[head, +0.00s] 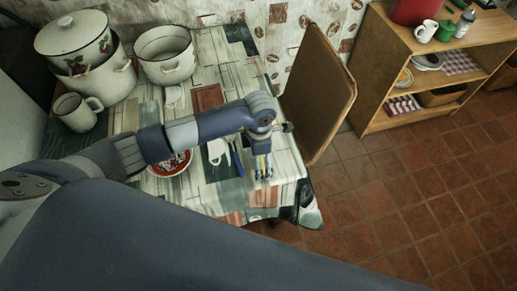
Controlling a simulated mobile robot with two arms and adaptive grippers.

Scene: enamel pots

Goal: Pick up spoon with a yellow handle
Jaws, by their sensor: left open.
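My left gripper (263,174) is over the right part of the table, pointing down with its fingers apart. Small yellow and blue bits show at its fingers, but I cannot tell whether any of this is the yellow spoon handle. No spoon with a yellow handle can be made out clearly. A thin blue-handled utensil (238,161) lies just left of the gripper. My right gripper is not in view.
The patterned table (205,95) holds a lidded pot (103,80), an open pot (166,56), a mug (75,112) and a red-patterned bowl (170,168). A brown board (318,92) rises at the table's right edge. A wooden shelf (395,45) stands farther right.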

